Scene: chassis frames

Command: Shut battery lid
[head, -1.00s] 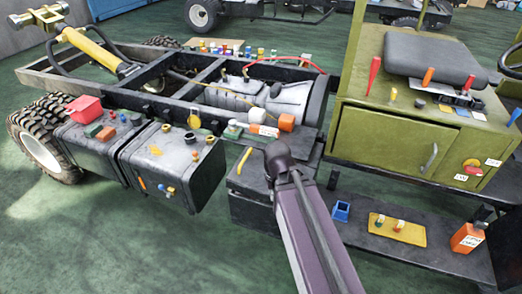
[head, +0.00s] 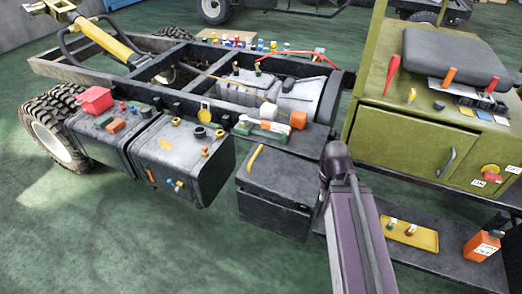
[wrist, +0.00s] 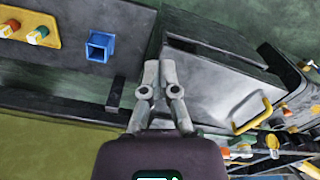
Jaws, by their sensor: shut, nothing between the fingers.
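The battery box (head: 272,215) is a dark box on the near side of the chassis, between the tanks and the cab. Its grey lid (head: 285,178) carries a yellow handle (head: 255,158) at its left edge. In the wrist view the lid (wrist: 205,95) lies right of my fingers, with the handle (wrist: 252,115) farther right. My gripper (wrist: 160,72) is shut and empty beside the lid's edge. In the head view my arm hides the fingers.
A blue cup (wrist: 99,46) and a yellow tray (head: 411,234) are on the step. An orange container (head: 482,246) stands at its right end. The green cab (head: 405,140) is on the right. Floor in front is clear.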

